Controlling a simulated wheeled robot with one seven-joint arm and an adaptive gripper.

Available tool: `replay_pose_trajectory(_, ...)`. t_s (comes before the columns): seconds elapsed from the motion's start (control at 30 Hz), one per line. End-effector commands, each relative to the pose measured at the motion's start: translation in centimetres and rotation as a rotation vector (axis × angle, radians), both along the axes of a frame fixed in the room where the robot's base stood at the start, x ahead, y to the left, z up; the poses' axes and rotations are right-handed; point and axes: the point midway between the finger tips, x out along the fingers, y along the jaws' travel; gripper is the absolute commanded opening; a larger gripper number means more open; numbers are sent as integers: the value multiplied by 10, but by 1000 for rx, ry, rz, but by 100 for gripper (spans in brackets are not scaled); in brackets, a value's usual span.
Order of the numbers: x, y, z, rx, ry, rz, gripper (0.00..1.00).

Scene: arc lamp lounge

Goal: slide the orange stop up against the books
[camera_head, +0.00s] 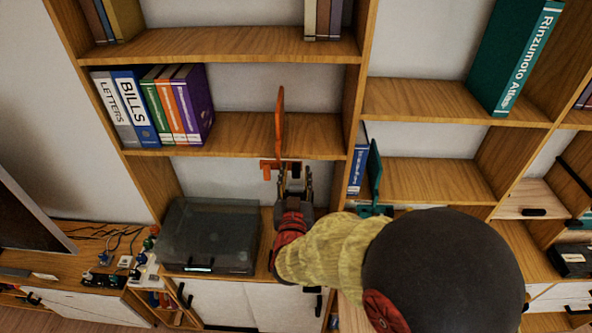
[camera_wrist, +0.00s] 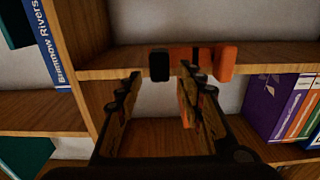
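The orange stop (camera_head: 280,125) is a thin upright plate on the middle-left shelf, with an orange clamp part below the shelf's front edge. The row of books (camera_head: 160,106) stands at the left of that shelf, its purple book (camera_head: 193,98) nearest the stop. A wide bare gap separates them. My gripper (camera_head: 293,170) is at the shelf edge, just below the stop. In the wrist view my gripper (camera_wrist: 158,75) is open. The stop's orange clamp part (camera_wrist: 210,62) and a black end lie at the fingertips; contact cannot be told. The books (camera_wrist: 285,105) are at the right there.
An upright divider (camera_head: 360,90) stands right of the stop. Beyond it, a teal stop (camera_head: 374,170) stands beside a blue book (camera_head: 357,170) on a lower shelf. A dark see-through box (camera_head: 210,235) sits below. The shelf between the stop and books is clear.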

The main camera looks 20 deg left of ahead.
Motion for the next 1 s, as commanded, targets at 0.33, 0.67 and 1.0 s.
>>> replay_pose_trajectory(0.33, 15, 3, 0, 0, 1, 0, 38)
replay_pose_trajectory(0.67, 14, 3, 0, 0, 1, 1, 26)
replay_pose_trajectory(1.0, 14, 4, 0, 0, 1, 1, 7)
